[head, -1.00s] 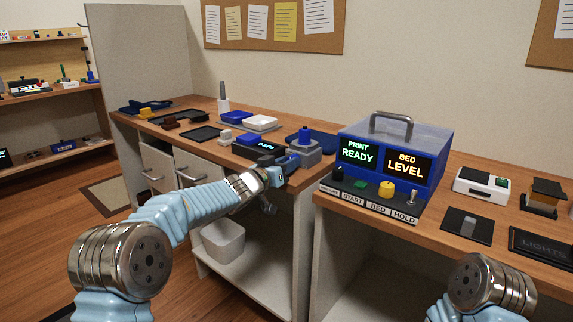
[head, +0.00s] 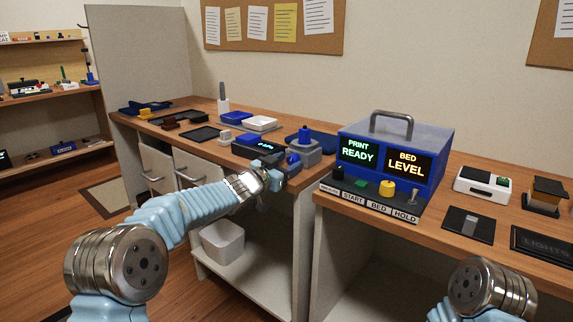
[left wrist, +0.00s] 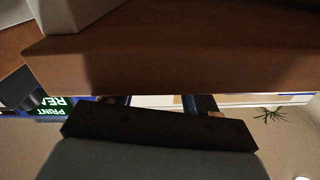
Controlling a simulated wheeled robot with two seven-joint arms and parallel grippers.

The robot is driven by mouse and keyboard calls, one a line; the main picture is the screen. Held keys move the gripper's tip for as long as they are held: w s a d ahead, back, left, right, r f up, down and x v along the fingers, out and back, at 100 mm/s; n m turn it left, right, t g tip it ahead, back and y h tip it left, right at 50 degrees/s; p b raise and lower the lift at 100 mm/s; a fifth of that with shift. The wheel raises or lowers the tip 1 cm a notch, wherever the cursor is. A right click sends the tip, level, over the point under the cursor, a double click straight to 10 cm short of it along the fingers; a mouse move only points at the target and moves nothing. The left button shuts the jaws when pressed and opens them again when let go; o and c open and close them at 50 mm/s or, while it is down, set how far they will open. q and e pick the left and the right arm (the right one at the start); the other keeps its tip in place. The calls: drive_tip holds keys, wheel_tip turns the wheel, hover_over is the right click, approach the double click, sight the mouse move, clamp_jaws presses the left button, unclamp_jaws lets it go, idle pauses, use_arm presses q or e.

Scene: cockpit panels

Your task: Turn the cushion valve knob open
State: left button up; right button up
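A grey block (head: 305,150) with a blue upright part on top stands at the front right corner of the left bench. A round blue knob (head: 293,158) shows on its front left face; it looks like the cushion valve knob. My left gripper (head: 280,162) is at the bench's front edge, just left of the knob, and partly hides it. I cannot tell whether they touch. In the left wrist view, the two fingers (left wrist: 160,103) stand apart with nothing seen between them; their tips are hidden by the wooden bench edge. The knob does not show there. My right gripper is out of view.
A small display unit (head: 262,146) sits directly left of the block. Trays and small boxes cover the bench behind. A blue console (head: 395,150) stands on the right bench (head: 450,245). A narrow gap separates the benches. A white bin (head: 222,240) is on the shelf below.

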use_arm(q)
drive_tip(key=shift+s+a, duration=0.25)
drive_tip(key=shift+s, duration=0.05)
drive_tip(key=b+v, duration=0.2)
drive_tip(key=v, duration=1.1)
drive_tip(key=shift+b, duration=0.4)
drive_tip(key=shift+s, duration=0.1)
drive_tip(key=shift+c, duration=0.2)
